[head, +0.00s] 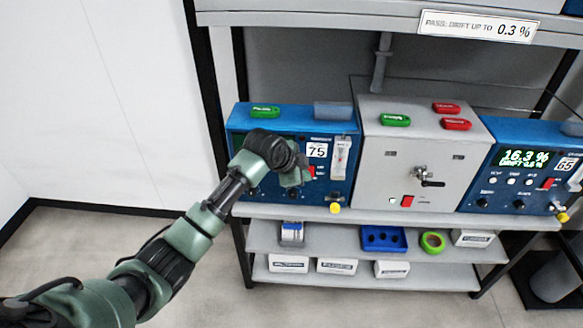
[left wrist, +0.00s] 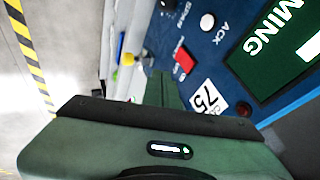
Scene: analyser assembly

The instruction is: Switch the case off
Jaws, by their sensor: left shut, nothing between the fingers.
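A blue case (head: 338,110) labelled 75 stands at the left of the shelf. Its red switch (head: 312,171) is beside my left gripper (head: 302,177); the red switch also shows in the left wrist view (left wrist: 184,60). My left gripper is shut and empty, its tips (left wrist: 160,78) pointing at the panel close by the switch. I cannot tell whether they touch it. The arm and gripper hide part of the panel in the head view. A green display (left wrist: 285,45) with white letters ending in "MING" shows in the left wrist view. My right gripper is not in view.
A grey case (head: 375,165) with a lever and a red switch stands in the middle. A blue case (head: 520,190) labelled 65, reading 16.3 %, stands at the right. Green and red tags lie on top. Lower shelves (head: 350,277) hold boxes and a blue tray (head: 384,239).

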